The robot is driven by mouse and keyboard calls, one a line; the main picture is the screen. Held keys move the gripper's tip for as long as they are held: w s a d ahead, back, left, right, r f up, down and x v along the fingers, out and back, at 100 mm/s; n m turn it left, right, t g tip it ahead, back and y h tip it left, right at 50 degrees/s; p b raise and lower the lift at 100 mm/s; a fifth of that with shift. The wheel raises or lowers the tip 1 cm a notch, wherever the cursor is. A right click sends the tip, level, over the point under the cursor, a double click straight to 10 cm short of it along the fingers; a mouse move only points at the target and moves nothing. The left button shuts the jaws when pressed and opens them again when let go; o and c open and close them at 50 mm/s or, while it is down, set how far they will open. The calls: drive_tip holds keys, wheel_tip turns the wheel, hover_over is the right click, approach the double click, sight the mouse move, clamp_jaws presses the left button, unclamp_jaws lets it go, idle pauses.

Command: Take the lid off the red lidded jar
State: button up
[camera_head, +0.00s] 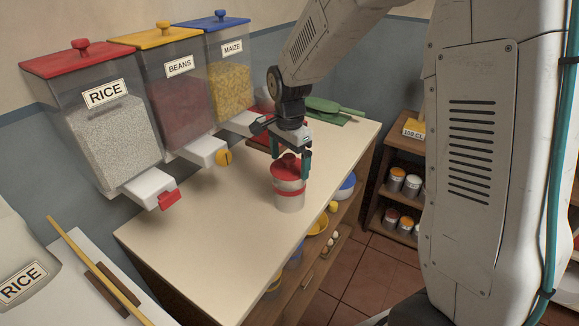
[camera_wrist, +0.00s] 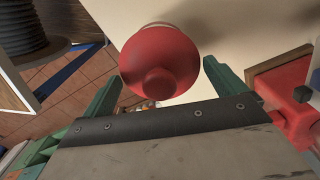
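The red lidded jar (camera_head: 289,200) stands upright on the counter near its right edge, white with a red band. Its red lid (camera_head: 284,172) sits on top; in the wrist view the round lid (camera_wrist: 158,55) and its knob (camera_wrist: 158,82) fill the upper middle. My gripper (camera_head: 290,158) is just above the jar, pointing down, with its teal fingers spread. In the wrist view the fingers of my gripper (camera_wrist: 161,72) stand apart on either side of the lid, with gaps visible. Nothing is held. The far finger partly hides behind the hand in the head view.
Dispensers of rice (camera_head: 110,130), beans (camera_head: 183,108) and maize (camera_head: 230,88) line the wall left of the jar. A green board (camera_head: 335,111) lies behind at the counter's far end. The counter (camera_head: 200,240) is clear in front. A shelf with cans (camera_head: 398,180) stands right.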

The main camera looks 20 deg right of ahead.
drive_tip(key=c, duration=0.4)
drive_tip(key=shift+c, duration=0.2)
drive_tip(key=shift+r, duration=0.15)
